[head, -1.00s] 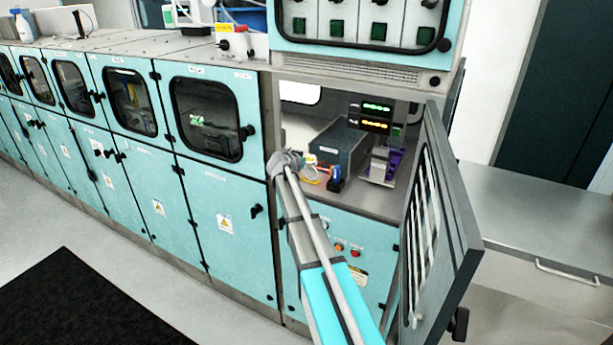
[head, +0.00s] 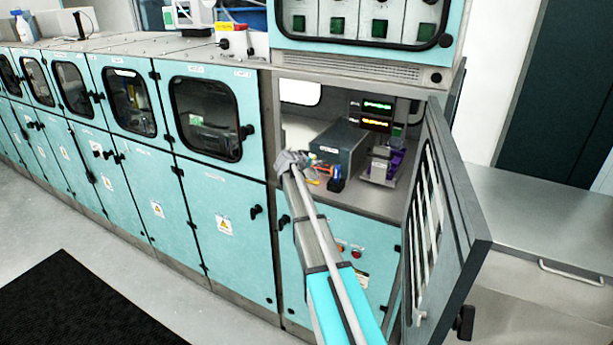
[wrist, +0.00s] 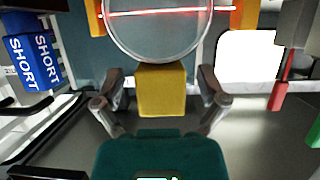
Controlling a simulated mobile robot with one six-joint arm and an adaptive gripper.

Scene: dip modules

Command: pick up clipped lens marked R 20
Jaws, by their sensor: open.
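In the wrist view, a round clear lens (wrist: 158,38) with a grey rim fills the top middle, with orange clips (wrist: 243,15) at its sides and a red line across it. A yellow block (wrist: 161,90) sits just below the rim. My gripper (wrist: 160,85) is open, with one finger on each side of the yellow block and gaps showing. No R 20 marking can be read. In the head view, my gripper (head: 288,160) is inside the open cabinet bay, and the lens cannot be made out there.
Blue blocks marked SHORT (wrist: 34,60) stand at left in the wrist view, and a red and green item (wrist: 278,95) at right. In the head view, a grey box (head: 338,146) and a purple-grey device (head: 382,164) stand in the bay. The open door (head: 447,220) bounds its right side.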

